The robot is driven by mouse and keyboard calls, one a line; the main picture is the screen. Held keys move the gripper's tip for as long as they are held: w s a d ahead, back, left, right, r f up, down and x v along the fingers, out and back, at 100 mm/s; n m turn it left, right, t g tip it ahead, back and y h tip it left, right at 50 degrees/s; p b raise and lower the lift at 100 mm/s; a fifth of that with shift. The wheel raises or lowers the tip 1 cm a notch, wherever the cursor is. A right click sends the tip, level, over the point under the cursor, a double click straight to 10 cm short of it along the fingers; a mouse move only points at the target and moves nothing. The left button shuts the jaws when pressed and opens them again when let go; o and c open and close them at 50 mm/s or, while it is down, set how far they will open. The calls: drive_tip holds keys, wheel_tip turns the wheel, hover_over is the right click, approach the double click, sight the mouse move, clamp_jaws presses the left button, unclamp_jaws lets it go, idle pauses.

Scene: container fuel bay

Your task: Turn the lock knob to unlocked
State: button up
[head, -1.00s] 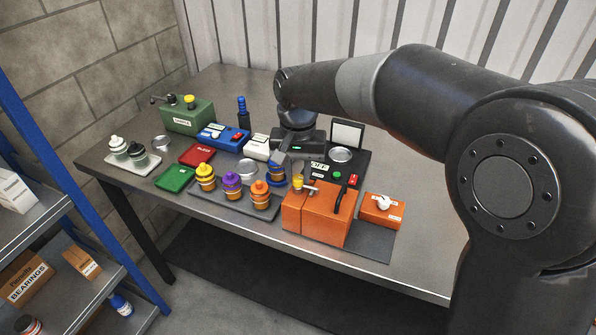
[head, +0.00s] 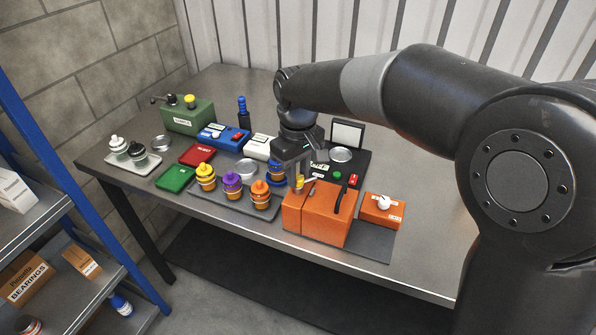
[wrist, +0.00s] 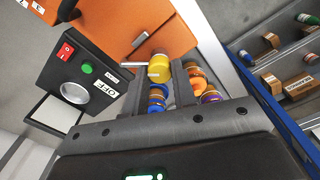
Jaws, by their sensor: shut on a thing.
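My gripper is apart from that white knob.
A tray (head: 225,209) with yellow-, purple- and orange-topped jars stands left of my gripper. A black device (head: 356,168) with a dish and buttons is behind the orange box; its label reads OFF in the wrist view (wrist: 105,90). A green box (head: 188,118) stands at the back left.

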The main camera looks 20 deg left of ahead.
sight(298, 177)
drive_tip(key=n, duration=0.4)
drive_tip(key=shift+n, duration=2.2)
drive_tip(key=o, duration=1)
drive_tip(key=shift+r, duration=0.1)
wheel_tip(298, 177, up, 11)
drive_tip(key=shift+f, duration=0.2)
